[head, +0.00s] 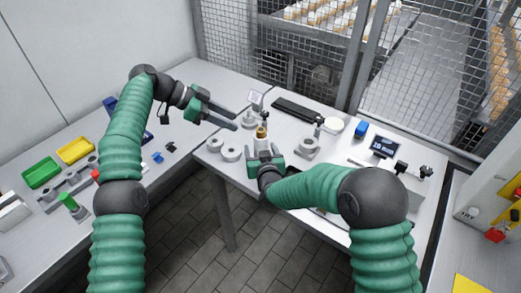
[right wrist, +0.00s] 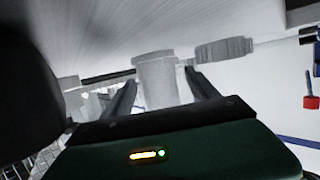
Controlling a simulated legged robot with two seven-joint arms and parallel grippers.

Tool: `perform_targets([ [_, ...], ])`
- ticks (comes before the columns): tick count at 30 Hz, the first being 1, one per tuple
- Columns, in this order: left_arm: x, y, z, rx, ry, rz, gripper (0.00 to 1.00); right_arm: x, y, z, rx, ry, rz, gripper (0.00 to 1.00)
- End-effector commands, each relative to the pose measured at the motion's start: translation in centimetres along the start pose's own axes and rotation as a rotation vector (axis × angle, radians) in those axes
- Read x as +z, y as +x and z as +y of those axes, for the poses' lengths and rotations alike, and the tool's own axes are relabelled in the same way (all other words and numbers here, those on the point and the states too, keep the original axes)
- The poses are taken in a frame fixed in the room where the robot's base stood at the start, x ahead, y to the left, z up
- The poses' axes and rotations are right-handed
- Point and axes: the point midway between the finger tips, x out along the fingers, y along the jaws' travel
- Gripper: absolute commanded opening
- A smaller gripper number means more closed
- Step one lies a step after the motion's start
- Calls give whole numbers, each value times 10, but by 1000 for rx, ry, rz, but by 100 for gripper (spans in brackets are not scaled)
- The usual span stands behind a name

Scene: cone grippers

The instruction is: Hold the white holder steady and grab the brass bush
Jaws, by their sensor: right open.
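The brass bush (head: 261,133) is a small golden-brown piece standing upright on the front table, on or in a pale piece that looks like the white holder (head: 261,144). My right gripper (head: 265,157) is low at the near side of it, jaws open. In the right wrist view a pale, flanged cylinder (right wrist: 157,82), probably the holder, stands between the two open fingers (right wrist: 160,90); contact cannot be told. My left gripper (head: 232,117) hangs to the left of the bush, its two fingers apart and empty, pointing right.
Grey rings (head: 231,153) lie left of the holder, and a grey round fixture (head: 308,146) stands to its right. A black bar (head: 298,112) lies behind. Green (head: 41,173) and yellow (head: 75,150) bins stand on the left bench. A mesh fence (head: 300,50) closes the back.

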Motion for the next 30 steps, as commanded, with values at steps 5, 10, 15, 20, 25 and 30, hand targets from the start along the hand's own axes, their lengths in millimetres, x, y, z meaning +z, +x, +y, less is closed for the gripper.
perform_targets([
  [5,0,0,0,0,0,0,36,0,0,0,0,0,0,57],
  [10,0,0,0,0,0,0,36,0,0,0,0,0,0,34],
  [15,0,0,0,0,0,0,36,0,0,0,0,1,0,12],
  [20,0,0,0,0,0,0,36,0,0,0,0,0,1,1],
  [25,0,0,0,0,0,0,36,0,0,0,0,0,1,1],
  [30,0,0,0,0,0,0,36,0,0,0,0,0,1,1],
])
